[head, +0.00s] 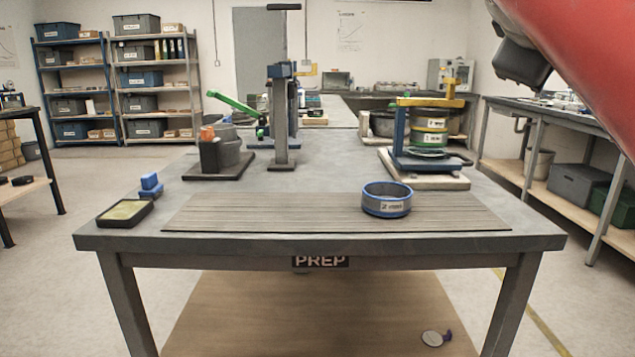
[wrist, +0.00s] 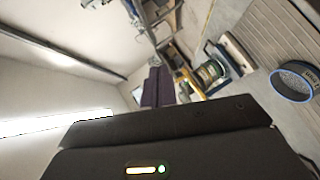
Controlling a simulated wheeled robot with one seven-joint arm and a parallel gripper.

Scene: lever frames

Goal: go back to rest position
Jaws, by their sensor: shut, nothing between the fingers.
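My gripper (wrist: 157,75) shows in the wrist view as two dark fingers pressed together, with nothing between them. It is held up in the air, apart from the table and everything on it. In the head view my red arm crosses the upper right corner, with a dark part of it beside it; the fingers do not show there. The grey PREP table (head: 320,243) stands in front of me, well below and left of my arm.
A blue-rimmed sieve ring (head: 387,200) sits on the ribbed mat (head: 270,212). A lever press with stacked rings (head: 430,140) is at back right, a tall lever frame (head: 281,120) at centre. A black tray (head: 125,213) and blue block (head: 151,184) are at left. A side bench (head: 560,125) runs along the right.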

